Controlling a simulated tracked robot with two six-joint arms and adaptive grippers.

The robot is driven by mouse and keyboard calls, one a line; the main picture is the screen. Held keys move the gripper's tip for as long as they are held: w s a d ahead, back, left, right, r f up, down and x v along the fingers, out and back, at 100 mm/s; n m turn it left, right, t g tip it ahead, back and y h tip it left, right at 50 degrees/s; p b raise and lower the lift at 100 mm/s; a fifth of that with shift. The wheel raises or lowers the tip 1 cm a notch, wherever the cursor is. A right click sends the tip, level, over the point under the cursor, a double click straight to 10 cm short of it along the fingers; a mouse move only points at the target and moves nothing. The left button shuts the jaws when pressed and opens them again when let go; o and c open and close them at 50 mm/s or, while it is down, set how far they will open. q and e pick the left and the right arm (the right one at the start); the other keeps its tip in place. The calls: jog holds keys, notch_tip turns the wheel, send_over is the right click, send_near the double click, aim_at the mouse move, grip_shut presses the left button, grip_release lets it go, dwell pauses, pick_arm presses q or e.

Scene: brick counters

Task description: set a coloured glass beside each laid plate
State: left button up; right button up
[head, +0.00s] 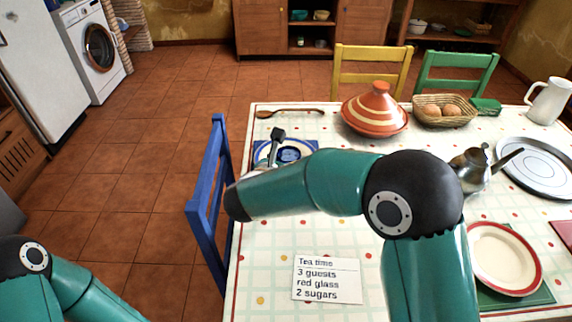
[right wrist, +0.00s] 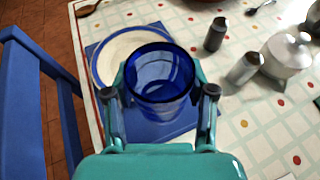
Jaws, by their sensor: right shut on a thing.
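My right gripper (right wrist: 160,94) is shut on a clear blue glass (right wrist: 161,72), its fingers on either side of it. The glass is upright, mouth toward the wrist camera, over or near a blue-rimmed white plate (right wrist: 104,63) on a blue mat (right wrist: 178,124). I cannot tell whether it touches the table. In the head view this plate (head: 298,146) is partly hidden by my right arm. A red-rimmed plate (head: 503,257) lies on a green mat (head: 530,297) at the right. My left gripper is out of view; only its arm shows.
A note (head: 328,279) reads "Tea time, 3 guests, red glass, 2 sugars". A tagine (head: 375,112), bread basket (head: 445,110), teapot (head: 473,170) and round tray (head: 536,160) stand on the table. Two shakers (right wrist: 216,35) (right wrist: 244,68) and a white sugar bowl (right wrist: 287,54) are close right of the glass.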

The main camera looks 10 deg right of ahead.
jog(key=shift+a+f+b, duration=0.15)
jog(key=shift+f+b, duration=0.3)
jog(key=shift+f, duration=0.25)
jog(key=shift+f+b, duration=1.7)
jog(key=shift+f, duration=0.9)
jog(key=shift+f+b, duration=0.5)
jog(key=o, duration=1.4)
jog(key=shift+o, duration=0.2)
jog(key=shift+s, duration=0.1)
jog(key=v, duration=1.2)
